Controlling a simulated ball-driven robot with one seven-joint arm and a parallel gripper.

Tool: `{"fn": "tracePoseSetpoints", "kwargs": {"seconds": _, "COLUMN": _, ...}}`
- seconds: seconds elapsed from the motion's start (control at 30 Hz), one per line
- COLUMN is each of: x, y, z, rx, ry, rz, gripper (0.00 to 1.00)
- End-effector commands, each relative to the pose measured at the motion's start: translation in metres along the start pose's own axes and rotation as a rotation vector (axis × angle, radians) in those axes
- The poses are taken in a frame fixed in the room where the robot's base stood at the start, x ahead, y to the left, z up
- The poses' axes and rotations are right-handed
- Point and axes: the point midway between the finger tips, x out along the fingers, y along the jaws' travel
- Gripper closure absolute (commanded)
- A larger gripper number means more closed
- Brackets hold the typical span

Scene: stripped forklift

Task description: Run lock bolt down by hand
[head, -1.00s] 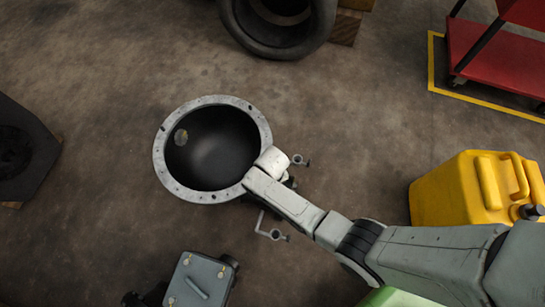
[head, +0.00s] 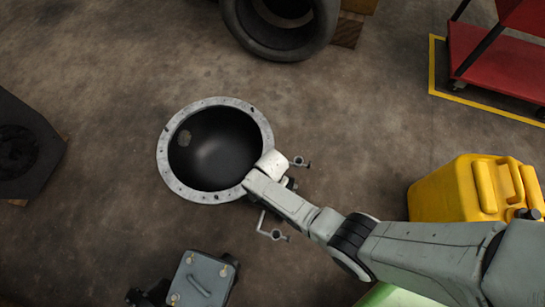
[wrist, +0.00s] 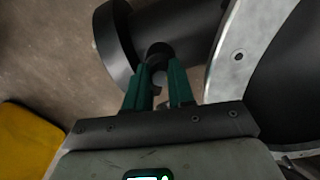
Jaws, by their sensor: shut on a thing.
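My gripper (wrist: 160,76) is at the end of my arm, by the lower right rim of a round, flanged housing with a dark bowl (head: 212,155). In the wrist view, its two green fingers are shut on a small dark round piece, seemingly the lock bolt (wrist: 158,50). This stands against a dark cylindrical part (wrist: 175,25) beside the pale flange (wrist: 224,70). The fingers hide part of the bolt, so its thread and depth cannot be seen. In the head view my wrist covers the fingers and bolt.
Small pipe-like brackets (head: 272,233) stick out beside my wrist. A yellow canister (head: 440,195) stands at right, near my arm. A grey box (head: 203,278) is at the bottom, a tyre (head: 270,40) at the top and a red cart (head: 490,60) top right.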

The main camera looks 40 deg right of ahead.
Motion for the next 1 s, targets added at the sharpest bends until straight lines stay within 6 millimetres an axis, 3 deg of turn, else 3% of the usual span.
{"fn": "tracePoseSetpoints", "kwargs": {"seconds": 0.5, "x": -0.0019, "y": -0.0022, "z": -0.0012, "rx": 0.352, "ry": 0.002, "rz": 0.0, "gripper": 1.0}}
{"fn": "tracePoseSetpoints", "kwargs": {"seconds": 1.0, "x": -0.0016, "y": -0.0023, "z": -0.0013, "rx": 0.426, "ry": 0.002, "rz": 0.0, "gripper": 1.0}}
